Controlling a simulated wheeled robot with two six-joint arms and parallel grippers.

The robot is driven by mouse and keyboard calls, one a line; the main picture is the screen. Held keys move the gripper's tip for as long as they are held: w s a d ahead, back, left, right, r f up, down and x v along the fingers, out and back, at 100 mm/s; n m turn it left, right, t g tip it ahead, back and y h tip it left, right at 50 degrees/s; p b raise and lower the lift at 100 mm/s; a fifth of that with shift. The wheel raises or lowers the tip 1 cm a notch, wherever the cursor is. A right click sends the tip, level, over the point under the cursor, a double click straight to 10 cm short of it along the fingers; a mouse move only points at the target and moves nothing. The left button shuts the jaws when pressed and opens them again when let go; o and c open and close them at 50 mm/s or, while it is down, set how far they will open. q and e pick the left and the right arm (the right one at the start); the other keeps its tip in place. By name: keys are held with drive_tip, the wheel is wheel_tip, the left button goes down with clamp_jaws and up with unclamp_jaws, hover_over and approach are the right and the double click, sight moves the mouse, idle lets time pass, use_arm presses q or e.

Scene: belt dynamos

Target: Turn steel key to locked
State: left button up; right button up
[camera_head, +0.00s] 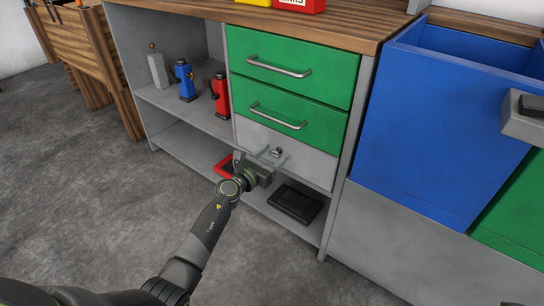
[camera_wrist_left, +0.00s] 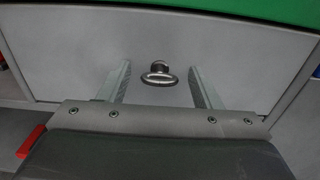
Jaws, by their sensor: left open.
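The steel key (camera_wrist_left: 157,76) sits in the lock of the grey bottom drawer front (camera_wrist_left: 90,50), its oval bow lying flat and sideways in the left wrist view. In the head view the key (camera_head: 276,152) is a small metal shape just beyond my gripper. My left gripper (camera_head: 266,157) is open in front of the grey drawer. In the left wrist view its two fingers (camera_wrist_left: 156,86) stand apart, one on each side of the key, with clear gaps between. My right gripper is not in view.
Two green drawers (camera_head: 288,84) with bar handles are above the grey one. Shelves at left hold a blue bottle-like item (camera_head: 185,80) and a red one (camera_head: 220,92). A black tray (camera_head: 295,204) and a red item (camera_head: 223,166) lie below. A blue bin (camera_head: 425,130) stands at right.

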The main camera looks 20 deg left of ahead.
use_arm(q)
drive_tip(key=c, duration=1)
